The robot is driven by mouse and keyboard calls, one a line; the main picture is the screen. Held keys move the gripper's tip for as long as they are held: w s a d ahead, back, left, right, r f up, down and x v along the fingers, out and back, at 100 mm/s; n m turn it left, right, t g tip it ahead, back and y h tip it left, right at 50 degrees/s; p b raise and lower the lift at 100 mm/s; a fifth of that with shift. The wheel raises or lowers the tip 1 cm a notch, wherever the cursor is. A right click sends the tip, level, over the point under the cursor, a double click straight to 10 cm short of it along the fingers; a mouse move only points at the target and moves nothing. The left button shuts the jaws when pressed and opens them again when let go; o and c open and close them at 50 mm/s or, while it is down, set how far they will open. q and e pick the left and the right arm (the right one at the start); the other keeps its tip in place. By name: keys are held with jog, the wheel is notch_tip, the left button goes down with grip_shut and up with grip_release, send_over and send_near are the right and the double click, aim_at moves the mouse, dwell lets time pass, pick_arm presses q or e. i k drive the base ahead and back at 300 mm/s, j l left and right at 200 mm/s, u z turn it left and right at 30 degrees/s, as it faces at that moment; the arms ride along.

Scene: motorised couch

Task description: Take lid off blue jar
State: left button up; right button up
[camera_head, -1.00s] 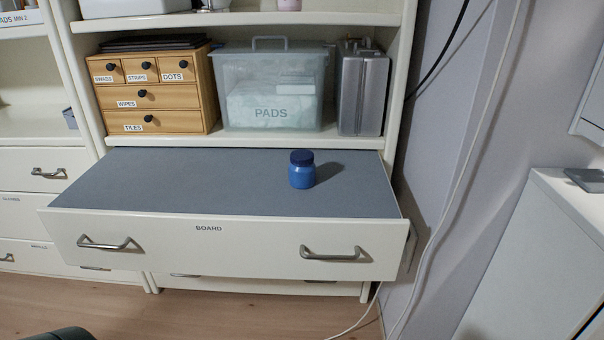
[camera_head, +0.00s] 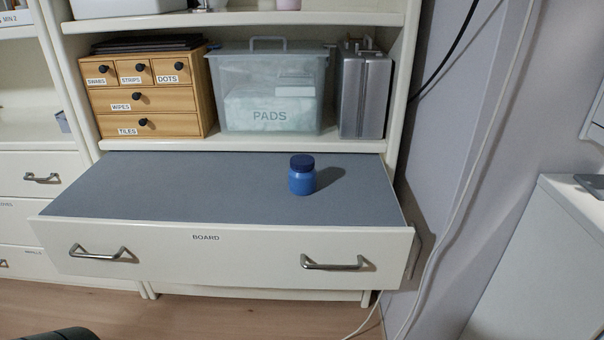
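The blue jar (camera_head: 302,182) stands upright on the grey top of the pulled-out board drawer (camera_head: 180,190), right of its middle. Its dark blue lid (camera_head: 302,161) sits on top of the jar. Nothing touches the jar. Neither of my grippers can be made out. A dark rounded shape shows at the bottom left edge of the view, too little of it to tell what it is.
Behind the board, a shelf holds a wooden drawer box (camera_head: 150,98), a clear PADS bin (camera_head: 268,92) and a grey metal case (camera_head: 362,95). The board around the jar is clear. A wall with a hanging cable (camera_head: 470,165) and a white cabinet (camera_head: 545,260) are at right.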

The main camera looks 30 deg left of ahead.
aim_at(301, 182)
jog(key=i+j, duration=0.1)
jog(key=j, duration=0.2)
jog(key=i+j, duration=0.1)
jog(key=j, duration=0.15)
jog(key=i+j+z, duration=0.1)
jog(key=j, duration=0.2)
jog(key=k+j, duration=0.1)
jog(key=j, duration=0.6)
jog(key=k+z, duration=0.05)
